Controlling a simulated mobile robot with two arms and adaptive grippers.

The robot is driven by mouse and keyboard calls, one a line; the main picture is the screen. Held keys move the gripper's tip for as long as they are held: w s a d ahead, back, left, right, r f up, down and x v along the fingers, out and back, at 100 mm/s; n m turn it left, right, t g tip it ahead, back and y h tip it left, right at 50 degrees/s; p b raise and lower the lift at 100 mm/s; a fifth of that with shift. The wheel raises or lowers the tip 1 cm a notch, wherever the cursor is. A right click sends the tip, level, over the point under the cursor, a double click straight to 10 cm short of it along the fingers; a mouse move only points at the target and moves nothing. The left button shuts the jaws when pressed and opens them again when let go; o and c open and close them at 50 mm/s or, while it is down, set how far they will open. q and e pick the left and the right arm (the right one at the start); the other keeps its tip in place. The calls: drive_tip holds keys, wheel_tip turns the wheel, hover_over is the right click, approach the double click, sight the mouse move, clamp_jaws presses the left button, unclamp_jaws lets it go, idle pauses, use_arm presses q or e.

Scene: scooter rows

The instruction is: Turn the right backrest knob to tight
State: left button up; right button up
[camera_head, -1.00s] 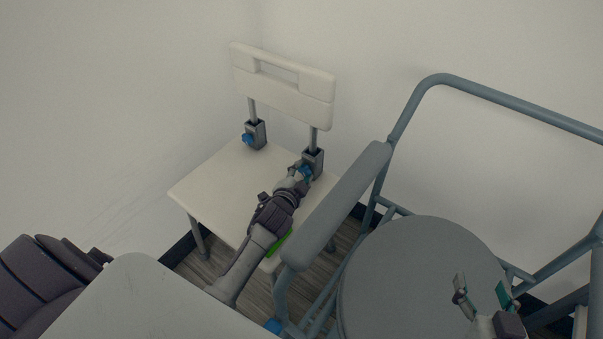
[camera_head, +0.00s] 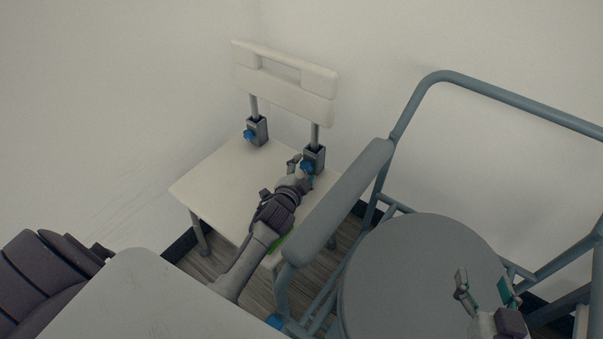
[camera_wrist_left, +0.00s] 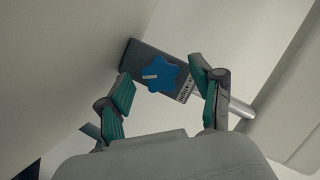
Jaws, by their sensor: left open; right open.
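The right backrest knob (camera_head: 306,167) is a blue star-shaped knob on a grey bracket (camera_head: 315,158) at the right backrest post of the white shower chair. In the left wrist view the knob (camera_wrist_left: 160,74) shows a pale bar mark across its face. My left gripper (camera_head: 303,170) is open around the knob's near side. In the wrist view its green-padded fingers (camera_wrist_left: 167,92) stand on either side of the knob, apart from it. My right gripper (camera_head: 485,287) is open and empty over the round grey seat at the lower right.
The left backrest knob (camera_head: 248,134) is blue too, on the other post. The white chair seat (camera_head: 222,180) is bare on its left. A blue-grey framed commode chair with an armrest (camera_head: 340,195) and round seat (camera_head: 420,270) stands close on the right. Walls are behind.

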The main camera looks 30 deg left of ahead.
use_arm(q)
drive_tip(key=v, duration=1.2)
